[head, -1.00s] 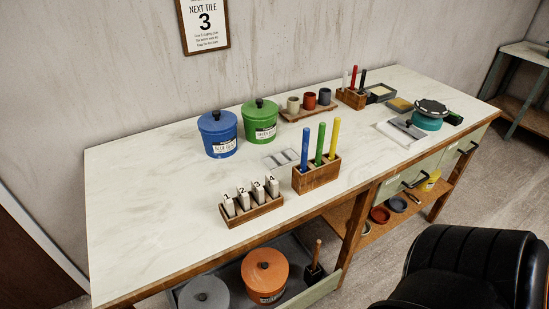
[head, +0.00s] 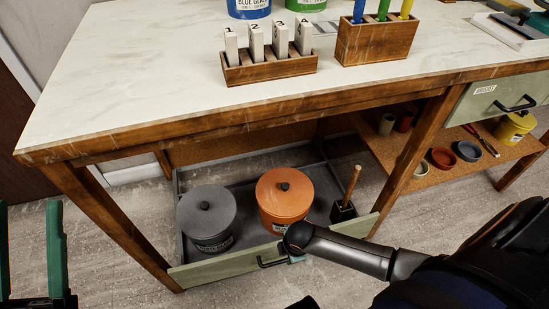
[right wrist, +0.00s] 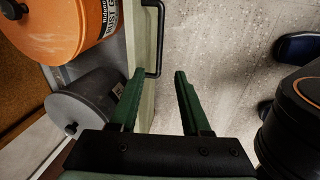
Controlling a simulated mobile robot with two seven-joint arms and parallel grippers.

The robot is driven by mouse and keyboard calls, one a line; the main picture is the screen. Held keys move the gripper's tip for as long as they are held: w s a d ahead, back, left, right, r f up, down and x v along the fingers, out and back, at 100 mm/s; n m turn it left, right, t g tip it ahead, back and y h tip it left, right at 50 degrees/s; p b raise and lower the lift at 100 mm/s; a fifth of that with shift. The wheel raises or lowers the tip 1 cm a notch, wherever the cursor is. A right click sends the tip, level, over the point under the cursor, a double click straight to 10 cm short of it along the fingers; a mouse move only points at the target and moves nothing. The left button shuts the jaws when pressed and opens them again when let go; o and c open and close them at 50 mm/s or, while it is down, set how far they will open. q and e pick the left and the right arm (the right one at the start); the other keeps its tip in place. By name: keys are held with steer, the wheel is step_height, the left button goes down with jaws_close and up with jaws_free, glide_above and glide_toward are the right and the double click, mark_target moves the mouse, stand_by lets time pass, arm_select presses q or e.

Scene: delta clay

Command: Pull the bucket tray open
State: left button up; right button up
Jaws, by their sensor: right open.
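The bucket tray (head: 187,250) is a grey tray under the table with a pale green front panel. My left gripper (head: 30,210) is open and empty at the left edge.
A black holder with a wooden-handled tool (head: 343,210) stands in the tray. The table leg (head: 415,150) is right of the tray. Floor before the tray is clear at left.

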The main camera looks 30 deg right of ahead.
mark_target(287, 259)
arm_select(q)
step_height(287, 259, down, 9)
steer(key=d+m+h+b, duration=0.1)
steer(key=b, duration=0.7)
steer(key=shift+s+g+b, duration=0.35)
steer(key=shift+g, duration=0.05)
arm_select(e)
steer(key=x, duration=0.4)
steer(key=d+x, duration=0.1)
steer(key=x, duration=0.8)
steer(key=shift+d+f, duration=0.2)
steer(key=shift+f, duration=0.15)
arm_select(q)
steer(key=shift+d+r, duration=0.1)
steer(key=shift+r, duration=0.05)
arm_select(e)
steer(key=shift+c, duration=0.4)
jaws_close()
